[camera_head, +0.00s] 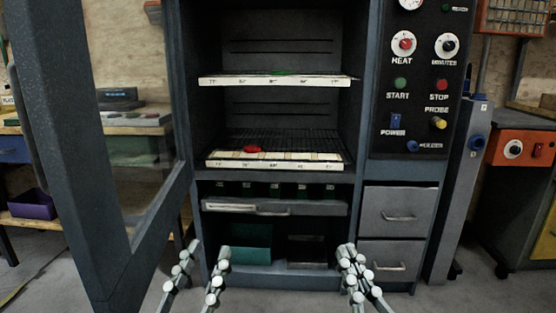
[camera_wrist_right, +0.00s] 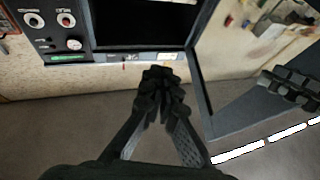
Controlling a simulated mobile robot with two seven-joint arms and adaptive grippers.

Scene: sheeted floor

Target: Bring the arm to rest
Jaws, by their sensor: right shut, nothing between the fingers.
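My left gripper (camera_head: 203,258) is low at the front left of the cabinet in the head view, its two fingers apart with nothing between them. My right gripper (camera_head: 351,257) is low at the front right, its fingers together and empty. In the right wrist view the right fingers (camera_wrist_right: 160,78) meet at their tips over the floor, with nothing held. A dark jointed gripper part (camera_wrist_right: 292,86), apparently my left one, shows at the right edge of that view. The arms behind both grippers are mostly out of the head view.
The oven cabinet (camera_head: 270,175) stands ahead, its door (camera_head: 150,245) swung open at left. A red item (camera_head: 253,149) lies by the lower rack. Drawers (camera_head: 399,210) sit at right. Benches (camera_head: 130,122) flank the cabinet. Some floor in front is clear.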

